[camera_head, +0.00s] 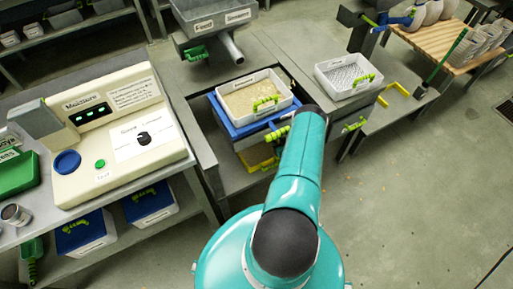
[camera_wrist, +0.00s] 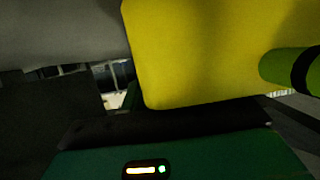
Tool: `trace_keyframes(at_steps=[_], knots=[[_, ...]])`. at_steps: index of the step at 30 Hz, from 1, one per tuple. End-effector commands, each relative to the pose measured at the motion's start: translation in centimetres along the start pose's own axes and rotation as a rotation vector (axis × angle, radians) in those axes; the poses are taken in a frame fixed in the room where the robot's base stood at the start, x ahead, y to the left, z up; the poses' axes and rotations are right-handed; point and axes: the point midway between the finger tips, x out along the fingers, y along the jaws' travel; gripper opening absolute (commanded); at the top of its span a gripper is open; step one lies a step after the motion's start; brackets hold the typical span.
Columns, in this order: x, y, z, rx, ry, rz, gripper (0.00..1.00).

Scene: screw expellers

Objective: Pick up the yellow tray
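The yellow tray (camera_head: 257,156) sits low under the blue tray (camera_head: 228,121) at the press stand, and my arm hides part of it. In the wrist view the yellow tray (camera_wrist: 205,50) fills the upper middle, very close, with a green handle (camera_wrist: 287,67) with a black band at the right. My gripper (camera_wrist: 165,125) shows as a dark bar and green body along the bottom, just below the tray. I cannot make out its fingertips or whether it touches the tray. In the head view my arm hides it.
A white tray of yellowish material (camera_head: 252,97) stands above the blue tray. Another white tray (camera_head: 348,76) is to the right. The moisture meter (camera_head: 110,130) stands on the left bench, with blue bins (camera_head: 85,232) below. The floor at right (camera_head: 420,200) is clear.

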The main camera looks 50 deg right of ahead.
Motion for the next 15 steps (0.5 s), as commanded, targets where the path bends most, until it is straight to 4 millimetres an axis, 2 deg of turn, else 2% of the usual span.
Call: trace_keyframes(at_steps=[5,6,10,15], knots=[[0.07,0.02,-0.02,0.0,0.0,0.0,0.29],[0.07,0.02,-0.02,0.0,0.0,0.0,0.27],[0.05,0.02,-0.02,0.0,0.0,0.0,0.02],[0.03,0.02,-0.01,0.0,0.0,0.0,0.0]])
